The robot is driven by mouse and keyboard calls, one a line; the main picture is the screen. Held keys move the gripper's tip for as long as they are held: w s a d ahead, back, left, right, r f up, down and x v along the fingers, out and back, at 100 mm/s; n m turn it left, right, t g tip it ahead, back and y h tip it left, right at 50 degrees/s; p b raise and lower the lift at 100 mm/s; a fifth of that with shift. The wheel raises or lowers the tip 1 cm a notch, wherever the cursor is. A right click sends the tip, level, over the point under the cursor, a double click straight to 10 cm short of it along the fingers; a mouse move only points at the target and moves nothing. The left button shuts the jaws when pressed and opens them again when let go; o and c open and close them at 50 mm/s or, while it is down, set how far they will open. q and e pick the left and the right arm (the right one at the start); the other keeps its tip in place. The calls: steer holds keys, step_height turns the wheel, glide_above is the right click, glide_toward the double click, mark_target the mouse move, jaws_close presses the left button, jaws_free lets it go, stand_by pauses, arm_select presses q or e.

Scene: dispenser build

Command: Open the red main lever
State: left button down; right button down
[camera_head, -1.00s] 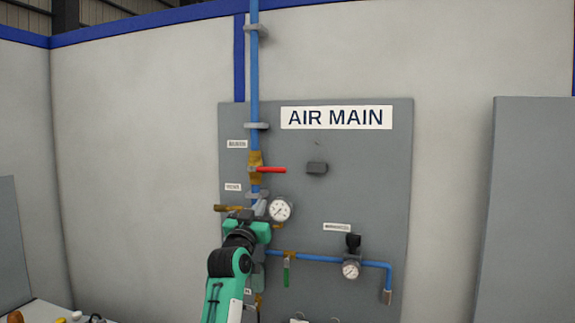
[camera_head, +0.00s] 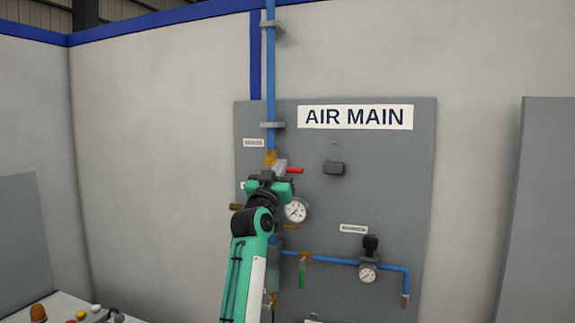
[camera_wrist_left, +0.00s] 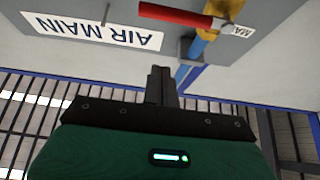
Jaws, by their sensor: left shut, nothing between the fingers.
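The red main lever (camera_head: 294,170) sticks out level to the right from the brass valve (camera_head: 270,157) on the vertical blue pipe. In the left wrist view the red lever (camera_wrist_left: 174,15) lies at the top, with the brass valve (camera_wrist_left: 220,15) to its right. My left gripper (camera_head: 280,166) is shut and empty, close to the lever's valve end and covering part of it in the head view. In the wrist view its closed fingers (camera_wrist_left: 160,83) are seen apart from the lever. My right gripper is not in view.
The grey panel (camera_head: 400,220) carries an AIR MAIN sign (camera_head: 355,117), a grey block (camera_head: 334,168), a gauge (camera_head: 296,210) below the lever, and a green handle (camera_head: 302,274) on a lower blue pipe. A bench with buttons (camera_head: 60,310) stands at lower left.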

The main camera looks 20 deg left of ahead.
mark_target(287, 169)
arm_select(q)
steer(key=p+x, duration=0.2)
steer(key=x, duration=0.4)
steer(key=f, duration=0.1)
steer(key=f+p, duration=0.2)
steer(key=f, duration=0.1)
steer(key=shift+w, duration=0.3)
